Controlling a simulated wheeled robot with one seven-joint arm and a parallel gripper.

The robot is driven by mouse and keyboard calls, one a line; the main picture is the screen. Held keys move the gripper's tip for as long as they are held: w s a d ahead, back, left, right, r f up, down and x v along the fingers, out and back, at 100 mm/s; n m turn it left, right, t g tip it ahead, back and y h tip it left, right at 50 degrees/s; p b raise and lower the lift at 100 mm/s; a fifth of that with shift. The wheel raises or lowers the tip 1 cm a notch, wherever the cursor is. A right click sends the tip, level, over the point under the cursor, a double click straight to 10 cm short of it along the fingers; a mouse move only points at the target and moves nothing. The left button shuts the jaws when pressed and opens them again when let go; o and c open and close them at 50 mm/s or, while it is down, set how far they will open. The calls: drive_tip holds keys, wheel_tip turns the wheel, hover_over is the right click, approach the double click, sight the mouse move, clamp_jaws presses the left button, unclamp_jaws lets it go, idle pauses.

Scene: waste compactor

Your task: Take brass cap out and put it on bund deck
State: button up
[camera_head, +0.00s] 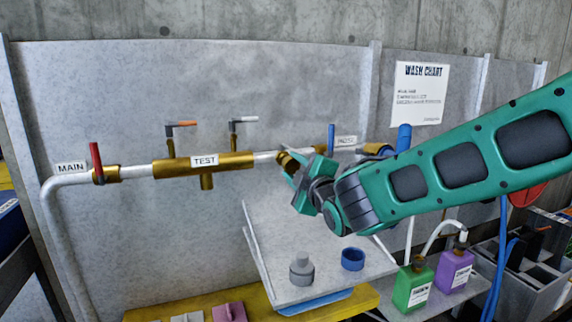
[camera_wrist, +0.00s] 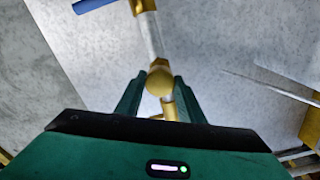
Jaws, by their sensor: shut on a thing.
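My gripper (camera_head: 291,166) is at the pipe run in the head view, at a brass piece (camera_head: 284,159) just right of the TEST section. In the wrist view its two fingers (camera_wrist: 159,98) stand on either side of a round brass piece (camera_wrist: 160,81), likely the brass cap, and are shut on it. The piece appears in line with the pale pipe; the fingers hide part of it, and I cannot tell whether it is joined. A light grey deck (camera_head: 272,232) below carries a grey stepped fitting and a blue ring. I cannot tell whether this is the bund deck.
The TEST manifold (camera_head: 204,160) and red-handled MAIN valve (camera_head: 97,163) are left of my gripper. A blue-handled valve (camera_head: 331,139) is close on its right. The grey fitting (camera_head: 301,270) and blue ring (camera_head: 353,259) leave free deck around them. Green (camera_head: 412,288) and purple (camera_head: 454,272) bottles stand right.

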drive_tip(key=shift+v, duration=0.85)
